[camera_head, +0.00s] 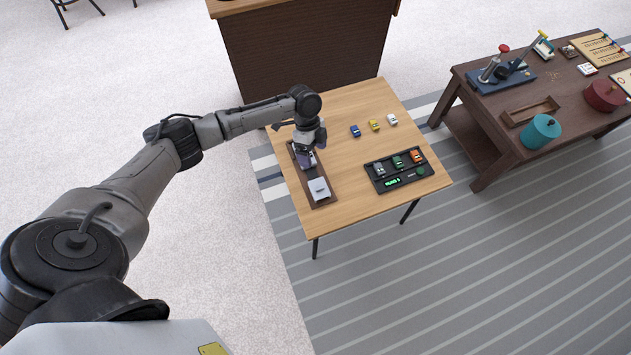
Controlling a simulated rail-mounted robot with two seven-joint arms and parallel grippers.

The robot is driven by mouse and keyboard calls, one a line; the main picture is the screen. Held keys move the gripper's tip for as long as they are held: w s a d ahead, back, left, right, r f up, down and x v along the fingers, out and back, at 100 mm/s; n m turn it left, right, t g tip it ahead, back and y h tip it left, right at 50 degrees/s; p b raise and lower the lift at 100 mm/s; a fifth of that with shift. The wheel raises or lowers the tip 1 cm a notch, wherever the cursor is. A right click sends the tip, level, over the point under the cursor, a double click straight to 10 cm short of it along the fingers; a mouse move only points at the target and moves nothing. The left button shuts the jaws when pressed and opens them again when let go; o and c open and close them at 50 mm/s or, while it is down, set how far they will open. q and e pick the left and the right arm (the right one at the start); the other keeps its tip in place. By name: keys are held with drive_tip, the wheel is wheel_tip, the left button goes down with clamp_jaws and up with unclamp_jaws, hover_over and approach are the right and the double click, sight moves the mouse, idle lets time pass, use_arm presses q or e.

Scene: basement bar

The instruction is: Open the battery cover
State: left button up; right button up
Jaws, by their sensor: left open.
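My left gripper (306,160) reaches down over a dark brown tray (322,203) at the left side of the light wooden table. Its jaws are open, close above a purplish-grey item at the tray's far end. The gripper partly hides that item, so I cannot tell whether they touch. A light grey block (318,188) sits at the tray's near end, apart from the gripper. I cannot make out which part is the battery cover. My right gripper is out of view.
A black case (407,181) with green lit digits holds grey, green and orange toy cars. Blue (355,131), yellow (374,125) and white (392,119) cars stand behind it. A dark counter (300,50) stands behind the table; a darker, cluttered table (478,140) is right.

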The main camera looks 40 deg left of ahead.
sight(320, 188)
use_arm(q)
drive_tip(key=d+f+m+b, duration=0.1)
drive_tip(key=f+m, duration=0.1)
drive_tip(key=f, duration=0.2)
drive_tip(key=s+d+f+m+b, duration=0.1)
drive_tip(key=d+f+m, duration=0.1)
drive_tip(key=f+m, duration=0.1)
drive_tip(key=s+d+f+m+b, duration=0.1)
drive_tip(key=d+f+m, duration=0.1)
drive_tip(key=f, duration=0.3)
drive_tip(key=shift+f+m, duration=0.4)
drive_tip(key=shift+m, duration=0.2)
